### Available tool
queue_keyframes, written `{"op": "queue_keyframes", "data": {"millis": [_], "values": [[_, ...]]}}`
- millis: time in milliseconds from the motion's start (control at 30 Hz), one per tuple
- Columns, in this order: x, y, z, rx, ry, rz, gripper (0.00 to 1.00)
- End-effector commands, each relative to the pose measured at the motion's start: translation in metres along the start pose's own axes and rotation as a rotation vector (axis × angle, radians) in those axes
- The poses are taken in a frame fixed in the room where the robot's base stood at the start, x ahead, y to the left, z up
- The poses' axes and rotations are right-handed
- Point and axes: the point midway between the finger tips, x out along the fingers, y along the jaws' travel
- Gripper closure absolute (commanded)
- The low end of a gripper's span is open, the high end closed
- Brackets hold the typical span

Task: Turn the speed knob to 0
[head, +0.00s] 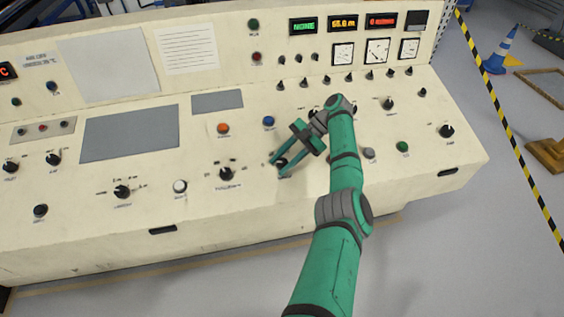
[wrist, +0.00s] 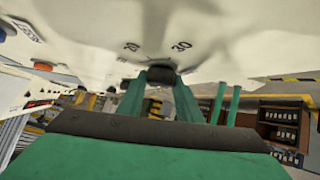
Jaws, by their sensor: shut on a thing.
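A black knob (head: 282,163) sits on the sloping cream desk panel, partly hidden by my gripper. My green gripper (head: 276,168) reaches down to it from the upper right, its two fingers around the knob and shut on it. In the wrist view the dark knob (wrist: 161,75) shows between the tips of my gripper (wrist: 160,82). Printed marks 20 and 30 (wrist: 181,46) are on the panel beside the knob. The knob's pointer and its name label cannot be read.
Another black knob (head: 226,174) is to the left, with a blue button (head: 269,122) and orange button (head: 223,128) behind. A grey button (head: 369,153) and green button (head: 403,147) are to the right. Gauges (head: 377,51) stand on the back panel. My arm crosses the desk's front edge.

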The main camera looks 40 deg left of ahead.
Motion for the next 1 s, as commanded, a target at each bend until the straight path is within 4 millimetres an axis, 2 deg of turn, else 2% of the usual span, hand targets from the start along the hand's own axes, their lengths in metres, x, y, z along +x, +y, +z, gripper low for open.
{"op": "queue_keyframes", "data": {"millis": [433,467,500,533,833,1000], "values": [[0.003,-0.001,0.001,-0.002,0.000,-0.010,0.90],[0.003,-0.001,0.001,-0.002,0.000,-0.010,0.61],[0.003,-0.001,0.001,-0.002,0.000,-0.009,0.51],[0.003,-0.001,0.001,-0.002,0.000,-0.009,0.49],[0.001,0.000,0.000,-0.004,0.000,-0.008,0.49],[-0.008,0.001,-0.005,-0.007,-0.001,-0.012,0.49]]}}
